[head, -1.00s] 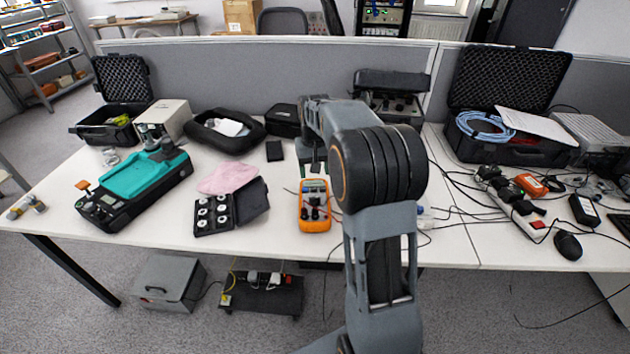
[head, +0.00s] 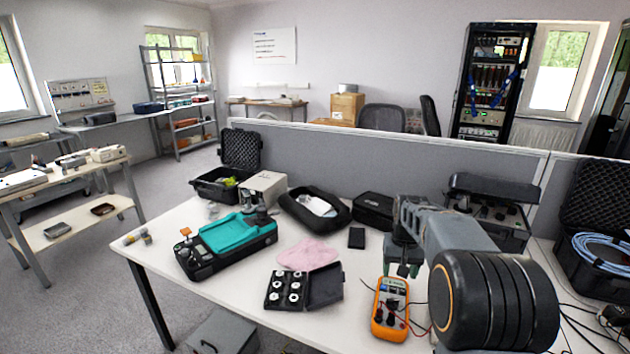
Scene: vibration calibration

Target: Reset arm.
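My arm reaches in from the lower right over the desk, with its large dark joint close to the camera. My gripper (head: 403,270) hangs pointing down above the desk, just behind the orange multimeter (head: 390,309) in the picture. Its fingers look small and dark green; I see nothing clearly held, and whether they are open or shut is too small to tell. The multimeter lies on the white desk (head: 225,312) with leads around it, partly near my arm. My forearm and joint hide part of the desk at right.
A teal-topped device (head: 235,240), a black case with white discs (head: 286,288), a pink cloth (head: 310,254) and a black pouch (head: 315,210) lie on the desk. A grey partition (head: 400,165) stands behind. A case with blue cable (head: 600,250) is at right.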

